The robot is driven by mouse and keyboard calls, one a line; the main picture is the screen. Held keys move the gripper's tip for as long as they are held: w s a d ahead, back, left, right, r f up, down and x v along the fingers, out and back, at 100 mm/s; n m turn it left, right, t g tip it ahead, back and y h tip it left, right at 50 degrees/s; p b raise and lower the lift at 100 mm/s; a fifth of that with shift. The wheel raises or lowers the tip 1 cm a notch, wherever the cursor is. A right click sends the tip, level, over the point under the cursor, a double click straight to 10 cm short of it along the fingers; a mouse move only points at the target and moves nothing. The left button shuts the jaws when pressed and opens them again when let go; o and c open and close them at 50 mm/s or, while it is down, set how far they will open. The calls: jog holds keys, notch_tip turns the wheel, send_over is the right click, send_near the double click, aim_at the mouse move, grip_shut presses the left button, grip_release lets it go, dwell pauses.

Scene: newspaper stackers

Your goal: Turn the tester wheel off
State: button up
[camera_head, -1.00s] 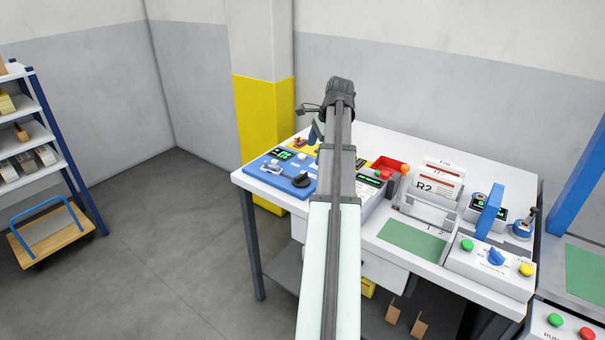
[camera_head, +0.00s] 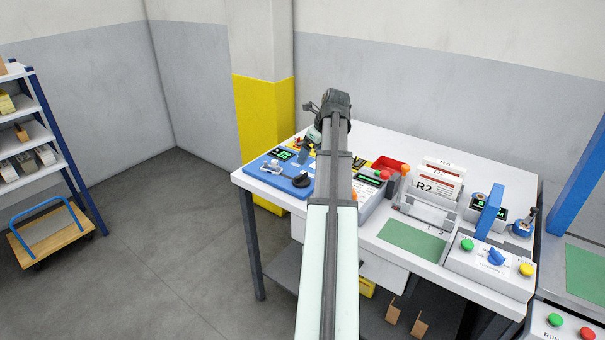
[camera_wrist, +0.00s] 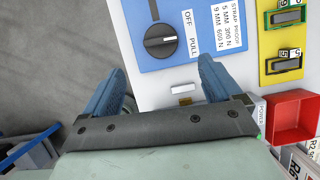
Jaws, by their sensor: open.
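The tester is a blue panel (camera_head: 268,178) on the left end of the white table; it also shows in the wrist view (camera_wrist: 140,60). Its black round wheel (camera_wrist: 160,41) has a white mark on its right side, toward the OFF and PULL labels and nearer PULL. In the head view the wheel (camera_head: 293,181) is at the panel's front right. My gripper (camera_wrist: 160,67) is open and empty, its two blue fingers spread below the wheel in the wrist view, not around it. In the head view my gripper (camera_head: 309,146) is over the panel's back right, partly hidden by my arm.
A grey clamp (camera_head: 270,167) and green display (camera_head: 284,154) are on the same panel. A yellow panel (camera_wrist: 283,45) and red bin (camera_wrist: 293,117) lie to the right. A yellow column stands behind.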

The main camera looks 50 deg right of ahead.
aim_at(301, 175)
jog(key=x, duration=1.1)
jog(key=c, duration=1.1)
